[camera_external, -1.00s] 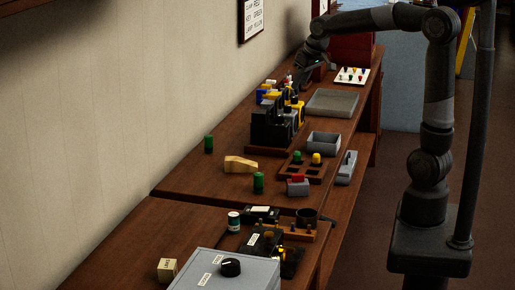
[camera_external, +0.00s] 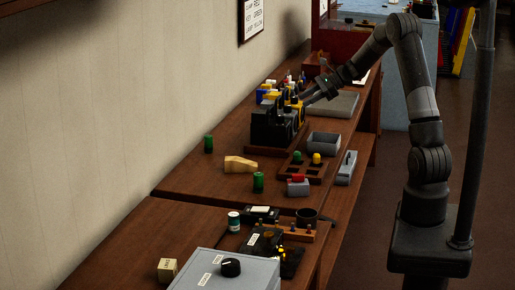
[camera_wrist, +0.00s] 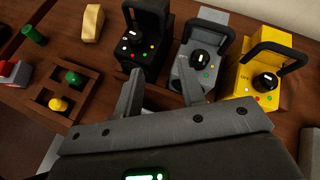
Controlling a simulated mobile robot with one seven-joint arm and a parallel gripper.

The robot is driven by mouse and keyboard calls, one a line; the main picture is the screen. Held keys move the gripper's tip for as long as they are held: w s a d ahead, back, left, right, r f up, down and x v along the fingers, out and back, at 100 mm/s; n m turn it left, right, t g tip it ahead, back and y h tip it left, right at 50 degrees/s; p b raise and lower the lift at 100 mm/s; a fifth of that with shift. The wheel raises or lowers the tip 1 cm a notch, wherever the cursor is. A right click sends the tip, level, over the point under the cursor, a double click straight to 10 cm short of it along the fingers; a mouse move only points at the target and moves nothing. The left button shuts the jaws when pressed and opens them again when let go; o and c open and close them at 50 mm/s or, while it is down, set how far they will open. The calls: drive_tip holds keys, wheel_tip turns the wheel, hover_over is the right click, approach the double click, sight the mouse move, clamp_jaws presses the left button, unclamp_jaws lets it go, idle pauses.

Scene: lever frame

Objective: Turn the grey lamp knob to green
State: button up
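The grey lamp (camera_wrist: 196,72) stands in the middle of a row in the wrist view, with a dark handle, a black knob (camera_wrist: 200,60) with a white pointer mark, and small coloured dots, green among them, around the knob. A black lamp (camera_wrist: 146,46) is on its left and a yellow lamp (camera_wrist: 262,75) on its right. My gripper (camera_wrist: 162,68) is open and empty. Its right fingertip is near the grey lamp's front and its left fingertip overlaps the black lamp; contact cannot be told.
A wooden holder (camera_wrist: 88,84) with green and yellow pegs is left of the lamps. A grey open bin (camera_external: 323,143) and a flat tray (camera_external: 338,104) stand on the bench (camera_external: 215,172). A wall sign (camera_external: 252,18) hangs at the back.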

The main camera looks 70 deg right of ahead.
sight(288, 106)
drive_tip(key=s+d+f+m+t+h, duration=0.1)
drive_tip(key=s+d+m+t, duration=0.1)
drive_tip(key=d+m, duration=0.3)
drive_tip(key=x, duration=0.7)
drive_tip(key=d+x, duration=0.1)
drive_tip(key=x, duration=0.3)
drive_tip(key=shift+w+d, duration=0.1)
drive_tip(key=shift+w, duration=0.05)
drive_tip(key=c, duration=0.7)
drive_tip(key=shift+n, duration=0.3)
